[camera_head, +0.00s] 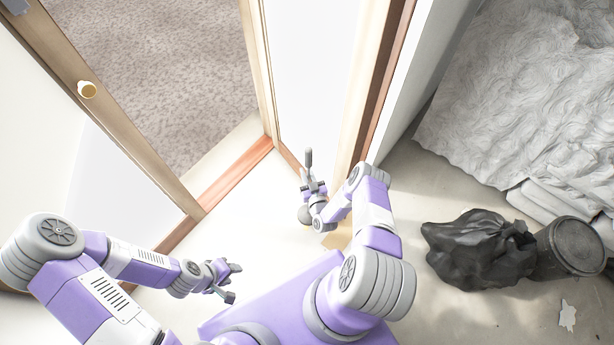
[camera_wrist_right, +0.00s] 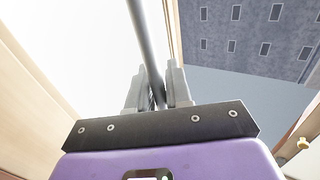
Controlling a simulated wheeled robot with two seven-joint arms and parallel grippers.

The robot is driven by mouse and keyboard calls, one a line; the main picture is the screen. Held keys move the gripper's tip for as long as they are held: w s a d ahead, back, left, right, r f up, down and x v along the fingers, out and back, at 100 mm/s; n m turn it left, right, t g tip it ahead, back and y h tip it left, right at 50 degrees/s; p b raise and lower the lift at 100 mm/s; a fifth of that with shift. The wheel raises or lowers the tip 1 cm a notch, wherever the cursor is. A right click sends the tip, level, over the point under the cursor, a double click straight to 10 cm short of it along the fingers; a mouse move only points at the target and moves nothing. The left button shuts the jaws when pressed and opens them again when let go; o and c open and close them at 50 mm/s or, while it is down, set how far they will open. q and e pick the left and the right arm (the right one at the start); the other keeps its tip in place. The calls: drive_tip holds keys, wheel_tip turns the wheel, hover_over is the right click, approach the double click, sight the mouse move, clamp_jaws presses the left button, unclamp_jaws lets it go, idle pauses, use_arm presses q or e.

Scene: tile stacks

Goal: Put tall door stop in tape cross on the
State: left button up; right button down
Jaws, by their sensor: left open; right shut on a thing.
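The tall door stop (camera_head: 308,158) is a slim grey rod standing roughly upright in the head view, near the doorway. My right gripper (camera_head: 313,187) is shut on it. In the right wrist view the grey rod (camera_wrist_right: 143,40) runs up between the two fingers (camera_wrist_right: 157,88). A round grey part shows below the gripper; I cannot tell whether it is the door stop's base. My left gripper (camera_head: 230,282) is open and empty, low over the pale floor. A tan patch (camera_head: 338,240) lies on the floor behind my right arm; I cannot tell whether it is the tape cross.
A white door panel (camera_head: 310,70) and wooden frame stand just beyond my right gripper. An open doorway leads to a grey-brown carpet (camera_head: 165,70). A black bag (camera_head: 478,248) and a dark round bin (camera_head: 572,245) stand at the right. Pale floor is clear between my arms.

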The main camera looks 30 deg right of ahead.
wheel_tip(320, 180, down, 4)
drive_tip(key=shift+w+f+b, duration=0.1)
drive_tip(key=shift+f+b, duration=0.15)
drive_tip(key=shift+b, duration=0.95)
drive_tip(key=shift+f, duration=0.1)
drive_tip(key=c, duration=1.4)
unclamp_jaws()
drive_tip(key=shift+f, duration=0.2)
drive_tip(key=o, duration=0.4)
drive_tip(key=shift+c, duration=0.2)
